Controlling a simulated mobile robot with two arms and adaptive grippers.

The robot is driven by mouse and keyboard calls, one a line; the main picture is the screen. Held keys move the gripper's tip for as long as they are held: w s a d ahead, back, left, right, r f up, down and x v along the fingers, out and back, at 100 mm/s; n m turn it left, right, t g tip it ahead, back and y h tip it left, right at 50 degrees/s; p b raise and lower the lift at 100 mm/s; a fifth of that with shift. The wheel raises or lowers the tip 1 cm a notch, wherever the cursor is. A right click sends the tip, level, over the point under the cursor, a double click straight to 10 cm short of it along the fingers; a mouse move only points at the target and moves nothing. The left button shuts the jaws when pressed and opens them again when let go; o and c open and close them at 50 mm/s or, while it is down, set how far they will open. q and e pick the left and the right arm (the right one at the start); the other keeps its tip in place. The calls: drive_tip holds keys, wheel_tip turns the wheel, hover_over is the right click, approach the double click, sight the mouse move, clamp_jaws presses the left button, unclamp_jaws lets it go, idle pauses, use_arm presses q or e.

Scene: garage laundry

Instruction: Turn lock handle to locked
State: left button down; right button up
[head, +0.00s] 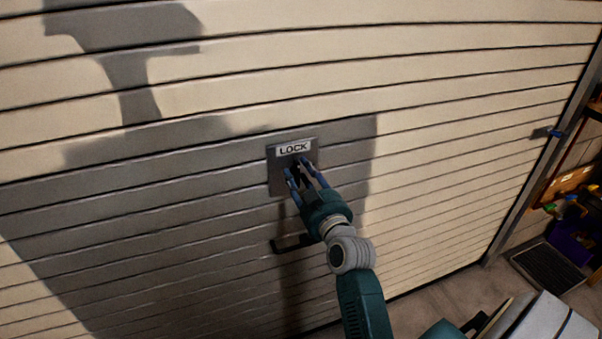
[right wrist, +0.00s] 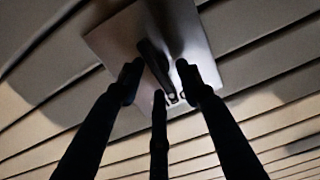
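A grey metal lock plate (head: 278,181) with a white "LOCK" label (head: 293,149) is fixed to the cream slatted garage door. My right gripper (head: 297,168) reaches up to the plate from below, its fingers apart. In the right wrist view, a dark lock handle (right wrist: 153,58) stands out from the plate (right wrist: 112,38). The fingers of my right gripper (right wrist: 158,76) are spread, one on each side of the handle's lower end and a third below it. I cannot tell whether any finger touches it. In the head view the fingers mostly hide the handle. My left gripper is not in view.
The slatted door (head: 450,110) fills most of the view. A dark pull handle (head: 290,243) sits below the plate, beside my right arm. At the right are a dark mat (head: 547,268) on the floor and cluttered items. Shadows fall across the door.

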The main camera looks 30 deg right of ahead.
clamp_jaws()
drive_tip(key=m+p, duration=0.2)
drive_tip(key=m, duration=0.4)
drive_tip(key=m+p, duration=0.2)
drive_tip(key=m, duration=0.4)
drive_tip(key=f+m+p, duration=0.1)
drive_tip(key=m+p, duration=0.2)
drive_tip(key=m, duration=0.3)
drive_tip(key=shift+d+f, duration=0.1)
drive_tip(key=shift+d, duration=0.15)
idle(0.5)
